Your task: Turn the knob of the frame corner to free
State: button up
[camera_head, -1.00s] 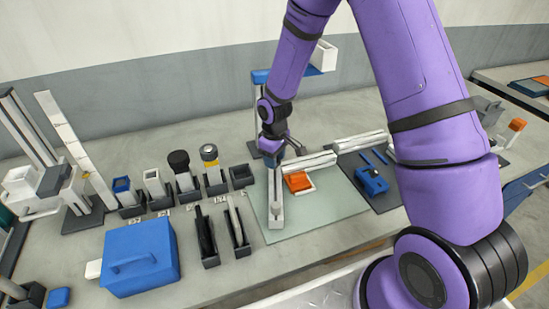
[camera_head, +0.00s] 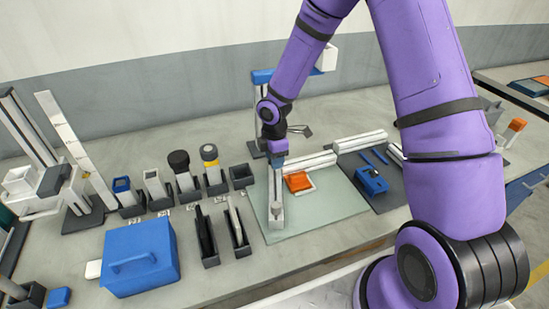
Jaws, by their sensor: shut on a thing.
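The white frame lies on a pale green mat (camera_head: 330,205). One bar (camera_head: 276,212) runs toward the front and another bar (camera_head: 318,160) runs to the right. My gripper (camera_head: 276,163) points down at the corner where these bars meet. It is shut on the knob there. The knob is hidden behind the jaws, so its setting cannot be read. An orange block (camera_head: 299,182) lies on the mat inside the corner, just right of the gripper.
A blue box with a handle (camera_head: 140,258) stands at the front left. Several small dark holders stand left of the mat. A dark mat (camera_head: 385,197) with a blue part (camera_head: 371,181) lies to the right. A blue-topped stand (camera_head: 262,76) rises behind my gripper. The mat's front is clear.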

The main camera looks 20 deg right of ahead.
jog(key=n, duration=0.7)
dwell(0.6)
jog(key=o, duration=0.9)
notch_tip(320, 180, up, 11)
jog(key=shift+f, duration=0.1)
dwell(0.4)
